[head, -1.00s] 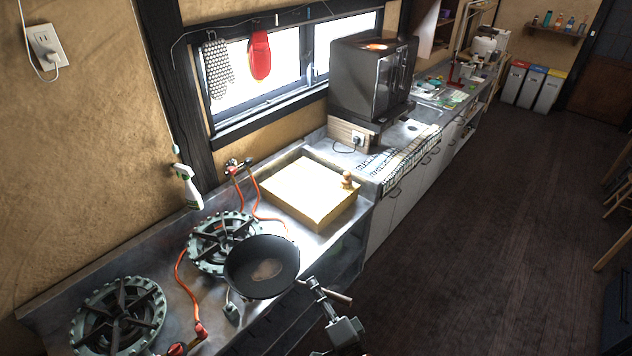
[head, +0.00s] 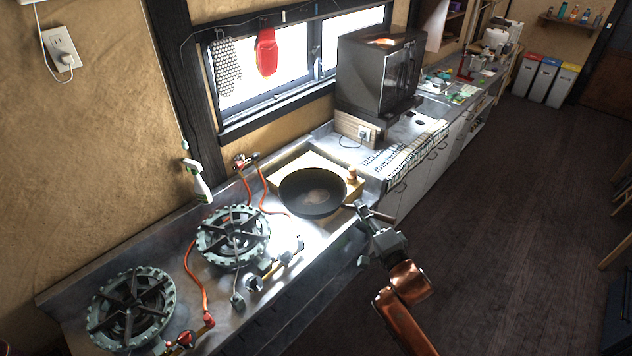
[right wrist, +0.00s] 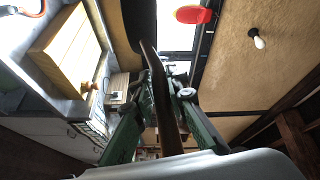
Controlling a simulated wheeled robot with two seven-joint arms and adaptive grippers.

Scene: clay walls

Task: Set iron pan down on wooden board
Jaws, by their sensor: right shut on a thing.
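The black iron pan (head: 313,194) is over the wooden board (head: 304,161) in the head view, hiding most of its top. The pan looks about level. In the right wrist view the pan's dark side (right wrist: 134,22) and the board (right wrist: 66,46) show with a gap between them, so the pan seems held above it. My right gripper (head: 367,214) is shut on the pan's handle, to the right of the board. The handle (right wrist: 163,92) runs between its green fingers in the right wrist view. My left gripper is not in view.
Two gas burners (head: 233,234) (head: 131,308) with red hoses stand on the steel counter to the left. A small wooden knob (head: 352,175) stands at the board's right corner. A black oven (head: 378,72) is behind. A spray bottle (head: 196,180) is by the wall.

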